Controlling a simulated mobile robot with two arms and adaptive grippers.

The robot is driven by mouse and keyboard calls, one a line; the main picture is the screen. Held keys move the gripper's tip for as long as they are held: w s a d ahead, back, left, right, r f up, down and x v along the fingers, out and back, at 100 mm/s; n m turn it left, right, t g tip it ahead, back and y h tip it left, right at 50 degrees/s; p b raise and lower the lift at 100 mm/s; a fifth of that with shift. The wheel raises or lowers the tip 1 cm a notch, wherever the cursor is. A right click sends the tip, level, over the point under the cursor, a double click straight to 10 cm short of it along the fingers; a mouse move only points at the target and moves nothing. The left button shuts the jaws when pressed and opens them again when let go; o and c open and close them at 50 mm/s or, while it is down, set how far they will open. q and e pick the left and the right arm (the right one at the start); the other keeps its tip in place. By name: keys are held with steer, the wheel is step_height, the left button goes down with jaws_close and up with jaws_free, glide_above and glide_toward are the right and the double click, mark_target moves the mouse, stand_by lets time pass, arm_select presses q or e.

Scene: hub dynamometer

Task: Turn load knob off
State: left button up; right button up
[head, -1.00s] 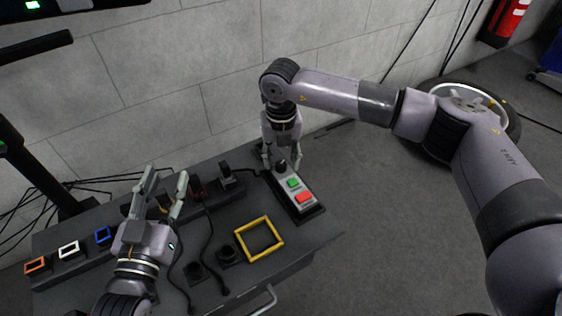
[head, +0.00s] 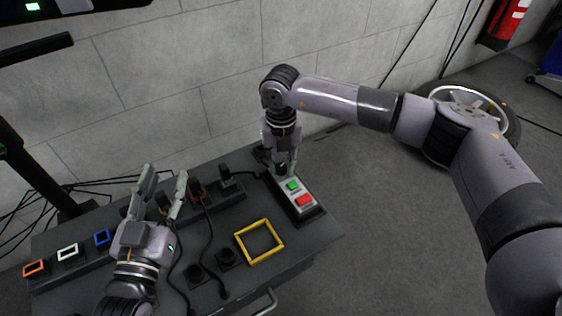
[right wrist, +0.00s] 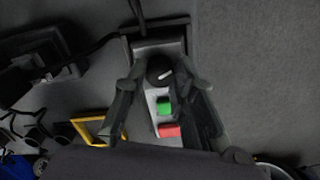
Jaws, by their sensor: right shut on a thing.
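The load knob (right wrist: 159,71) is round and black with a white pointer mark. It sits at the far end of a grey control box (head: 309,211), beyond a green button (head: 293,185) and a red button (head: 304,200). My right gripper (head: 284,170) points down over the box with its fingers shut on the knob, one on each side. In the head view the fingers mostly hide the knob. My left gripper (head: 160,190) is open and empty, above the left part of the bench.
The dark bench (head: 318,236) carries a yellow square frame (head: 259,241), black sockets (head: 227,257), cables and orange, white and blue frames (head: 102,237). A grey block wall stands behind. A wheel (head: 470,105) lies on the floor at right.

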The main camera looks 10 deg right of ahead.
jaws_close()
